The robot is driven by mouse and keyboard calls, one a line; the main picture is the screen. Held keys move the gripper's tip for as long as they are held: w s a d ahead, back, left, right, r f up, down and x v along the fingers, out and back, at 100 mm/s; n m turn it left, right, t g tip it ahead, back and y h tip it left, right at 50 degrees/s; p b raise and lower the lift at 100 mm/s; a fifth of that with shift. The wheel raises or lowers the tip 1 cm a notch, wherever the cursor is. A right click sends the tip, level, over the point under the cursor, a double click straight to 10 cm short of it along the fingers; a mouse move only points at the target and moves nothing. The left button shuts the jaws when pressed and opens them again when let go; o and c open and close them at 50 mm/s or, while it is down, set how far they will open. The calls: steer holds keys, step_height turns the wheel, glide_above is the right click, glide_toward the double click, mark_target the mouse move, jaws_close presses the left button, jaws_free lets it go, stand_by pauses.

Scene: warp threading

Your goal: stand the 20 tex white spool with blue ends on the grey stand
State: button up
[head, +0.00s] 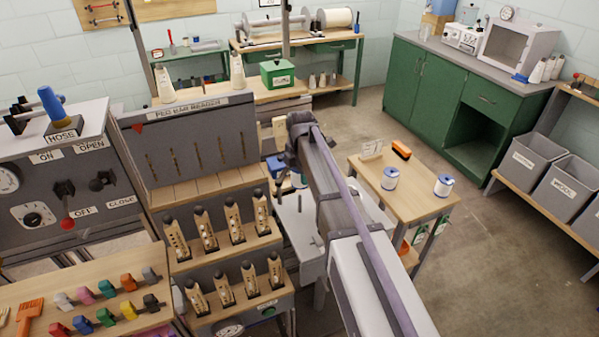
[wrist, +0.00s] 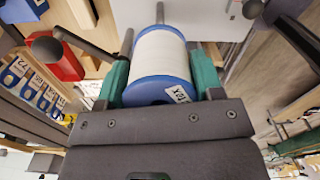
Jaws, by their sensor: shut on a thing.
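My gripper (wrist: 160,72) is shut on a white spool with blue ends (wrist: 160,50), its green-sided fingers on either side of the winding. A label on its near blue end is partly readable and seems to end in "TEX"; the number is not clear. A thin metal pin (wrist: 160,13) shows just past the spool's far end, in front of a light grey surface (wrist: 205,14). I cannot tell whether the pin enters the spool.
Two more white and blue spools, one (head: 390,178) and another (head: 443,186), stand on a wooden table (head: 420,205) at the right. Dark round-ended levers (wrist: 47,47) flank the spool in the wrist view. Floor at right is clear.

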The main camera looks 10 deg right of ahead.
steer(key=b, duration=1.1)
glide_above(300, 211)
steer(key=shift+w+d+f, duration=0.1)
steer(key=shift+w+f, duration=0.1)
steer(key=shift+f, duration=2.75)
steer(key=shift+w+d+f, duration=0.1)
steer(key=shift+w+f, duration=0.05)
steer(key=shift+f, duration=2.75)
steer(key=shift+f+b, duration=0.75)
steer(key=shift+b, duration=0.15)
steer(key=shift+r, duration=0.1)
steer(key=o, duration=1)
step_height(300, 211, up, 11)
steer(key=p, duration=1.1)
